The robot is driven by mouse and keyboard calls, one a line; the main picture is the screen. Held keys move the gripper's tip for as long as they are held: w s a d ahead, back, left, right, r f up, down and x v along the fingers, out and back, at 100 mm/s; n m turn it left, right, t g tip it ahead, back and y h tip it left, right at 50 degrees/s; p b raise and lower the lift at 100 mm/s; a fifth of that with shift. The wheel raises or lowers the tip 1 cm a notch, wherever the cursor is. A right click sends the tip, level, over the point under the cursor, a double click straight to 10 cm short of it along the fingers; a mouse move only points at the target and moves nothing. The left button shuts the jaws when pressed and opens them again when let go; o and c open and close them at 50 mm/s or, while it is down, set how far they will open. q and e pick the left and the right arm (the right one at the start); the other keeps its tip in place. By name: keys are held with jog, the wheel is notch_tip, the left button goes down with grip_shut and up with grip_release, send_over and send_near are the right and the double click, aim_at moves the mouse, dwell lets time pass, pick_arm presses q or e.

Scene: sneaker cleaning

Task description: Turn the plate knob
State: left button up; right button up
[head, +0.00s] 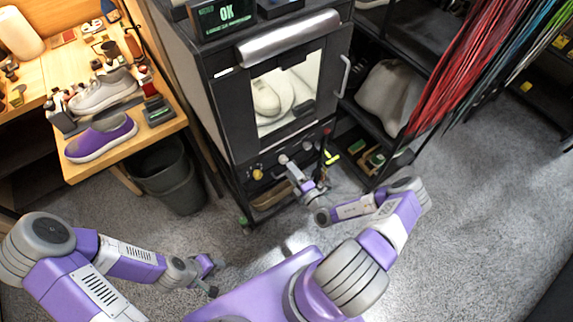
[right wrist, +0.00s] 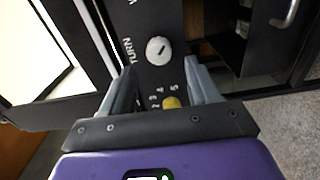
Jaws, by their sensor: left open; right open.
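The black cabinet (head: 232,110) has a row of knobs below its glass door. In the right wrist view a white knob (right wrist: 158,50) with a dark pointer line sits beside the label "TURN". A yellow knob (right wrist: 171,102) with numbers sits nearer; it also shows in the head view (head: 258,174). My right gripper (head: 289,167) is at the panel, open and empty. In the wrist view its fingertips (right wrist: 160,66) point at the white knob, which lies just beyond them, with no contact visible. My left gripper (head: 212,273) is open and empty, low above the floor.
White shoes (head: 266,97) show behind the cabinet's glass door. A wooden bench (head: 165,128) with a purple shoe (head: 101,138) and a bin (head: 168,175) stand left. Dark shelves (head: 385,140) stand close at right; the carpet is open further right.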

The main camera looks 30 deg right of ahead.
aim_at(285, 162)
jog(key=shift+s, duration=1.15)
jog(key=w+n+t, duration=0.1)
jog(key=w+n, duration=0.1)
jog(key=n, duration=0.4)
jog(key=w+n+t+b, duration=0.1)
jog(key=w+n, duration=0.1)
jog(key=n, duration=0.5)
jog(key=w+n+t+b, duration=0.1)
jog(key=w+n+t, duration=0.1)
jog(key=n, duration=0.4)
jog(key=shift+w+f+n+y, duration=0.2)
jog(key=shift+w+n+y, duration=0.1)
jog(key=shift+w+y, duration=0.15)
jog(key=shift+d, duration=0.1)
